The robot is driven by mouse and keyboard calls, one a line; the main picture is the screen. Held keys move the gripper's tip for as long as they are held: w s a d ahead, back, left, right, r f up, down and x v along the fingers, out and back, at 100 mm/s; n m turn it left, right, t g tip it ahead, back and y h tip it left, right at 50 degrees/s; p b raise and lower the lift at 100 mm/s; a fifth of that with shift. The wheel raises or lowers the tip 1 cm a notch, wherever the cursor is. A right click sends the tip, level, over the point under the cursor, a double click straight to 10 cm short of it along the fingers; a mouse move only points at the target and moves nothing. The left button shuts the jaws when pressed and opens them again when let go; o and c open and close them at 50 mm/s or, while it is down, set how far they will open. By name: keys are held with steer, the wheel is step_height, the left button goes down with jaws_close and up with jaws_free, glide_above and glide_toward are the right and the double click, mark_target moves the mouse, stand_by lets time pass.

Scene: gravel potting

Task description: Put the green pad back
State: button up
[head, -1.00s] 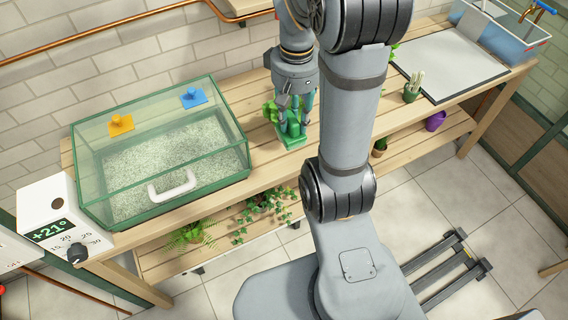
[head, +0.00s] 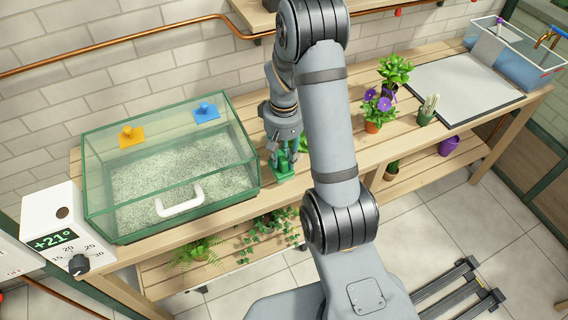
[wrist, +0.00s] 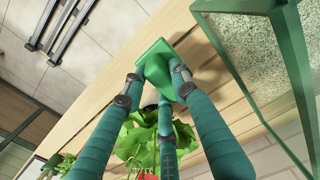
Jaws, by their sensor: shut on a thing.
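The green pad (head: 287,173) has a flat base and a raised knob. My gripper (head: 284,150) is shut on it, just right of the glass tank (head: 222,207) in the head view. In the wrist view, the fingers of my gripper (wrist: 155,83) close around the knob of the green pad (wrist: 153,50). I cannot tell whether its base touches the bench or hangs just above it. The tank holds pale gravel and has a white handle (head: 180,201).
A leafy plant (wrist: 140,145) is close behind my fingers. Flowering plants (head: 378,112) and a cactus pot (head: 427,110) stand right of my arm. A grey-white board (head: 465,85) and a clear blue bin (head: 515,55) are at the far right. A white temperature box (head: 60,230) stands left.

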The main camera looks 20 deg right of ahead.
steer(key=shift+f, duration=1.9)
steer(key=shift+f, duration=0.2)
steer(key=o, duration=1)
steer(key=shift+r, duration=0.15)
steer(key=shift+r+p, duration=0.25)
steer(key=shift+p, duration=0.15)
step_height(320, 180, up, 12)
steer(key=shift+f+b, duration=0.15)
steer(key=shift+b, duration=0.25)
